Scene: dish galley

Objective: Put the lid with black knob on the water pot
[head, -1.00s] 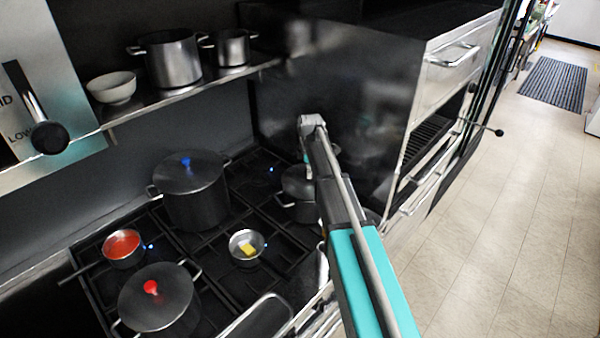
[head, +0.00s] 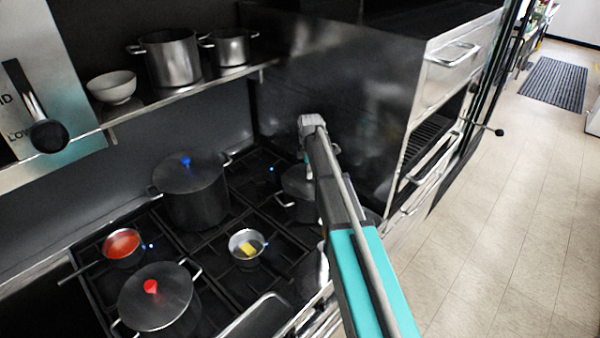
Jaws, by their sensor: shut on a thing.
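The water pot (head: 299,208) is a dark metal pot with a side handle, on the back right of the stove, partly behind my arm. A grey lid (head: 296,180) shows at its top, below my gripper. I take this as the lid with black knob; its knob is hidden. My gripper (head: 307,176) is mostly hidden behind my arm, points down over the pot and is shut on the lid. I cannot tell whether the lid rests fully on the rim.
A large pot with a blue-knobbed lid (head: 187,172) and one with a red-knobbed lid (head: 155,297) stand to the left. A dark oven wall (head: 345,110) rises behind.

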